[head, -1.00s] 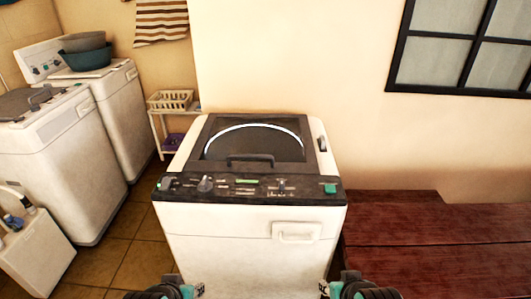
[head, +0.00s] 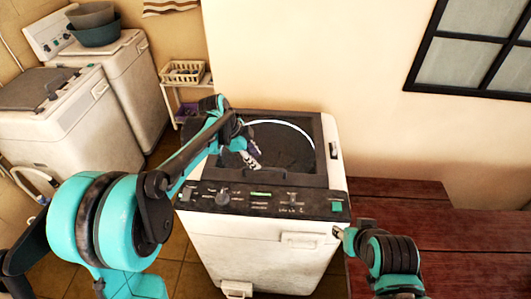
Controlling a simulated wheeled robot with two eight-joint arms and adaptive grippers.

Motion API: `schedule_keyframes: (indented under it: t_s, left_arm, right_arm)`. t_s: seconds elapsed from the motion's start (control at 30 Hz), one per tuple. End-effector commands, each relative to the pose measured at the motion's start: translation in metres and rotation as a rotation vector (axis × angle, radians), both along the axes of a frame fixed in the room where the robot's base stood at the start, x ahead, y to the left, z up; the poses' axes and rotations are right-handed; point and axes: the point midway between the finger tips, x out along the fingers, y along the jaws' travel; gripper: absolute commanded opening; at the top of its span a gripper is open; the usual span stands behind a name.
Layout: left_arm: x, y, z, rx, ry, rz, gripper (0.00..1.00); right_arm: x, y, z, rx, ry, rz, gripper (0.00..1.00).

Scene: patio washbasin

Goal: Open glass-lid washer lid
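The white glass-lid washer (head: 270,250) stands in the middle with a dark control panel along its front top edge. Its dark lid (head: 290,150), with a round window and pale ring, looks shut. My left arm reaches across from the left, and my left gripper (head: 250,158) is over the left part of the lid, near the handle at the lid's front. Whether the fingers touch the lid cannot be told. My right gripper (head: 340,233) is low by the washer's front right corner; its fingers are too small to judge.
Two other white washers (head: 70,120) stand at the left, the far one with stacked basins (head: 93,25) on top. A small shelf with a basket (head: 183,72) is behind. A dark red wooden table (head: 450,220) lies close on the right.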

Motion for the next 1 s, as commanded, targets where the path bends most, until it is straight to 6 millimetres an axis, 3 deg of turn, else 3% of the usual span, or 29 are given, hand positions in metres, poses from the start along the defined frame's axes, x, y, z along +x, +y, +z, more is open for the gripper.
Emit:
schedule_keyframes:
  t_s: [0.03, 0.17, 0.63, 1.0]
  left_arm:
    - [0.006, -0.002, 0.003, -0.003, -0.004, -0.034, 0.34]
    - [0.013, -0.006, -0.003, -0.005, -0.011, -0.086, 0.34]
    - [0.025, -0.032, -0.065, -0.004, -0.014, -0.090, 0.34]
    - [0.026, -0.035, -0.072, -0.004, -0.013, -0.088, 0.34]
  right_arm:
    - [0.000, 0.000, 0.008, 0.000, 0.000, 0.000, 0.40]
    - [0.000, 0.000, 0.010, 0.000, 0.000, 0.000, 0.40]
    - [0.000, 0.000, -0.002, 0.000, 0.000, 0.000, 0.40]
    - [0.000, 0.000, -0.002, 0.000, 0.000, 0.000, 0.40]
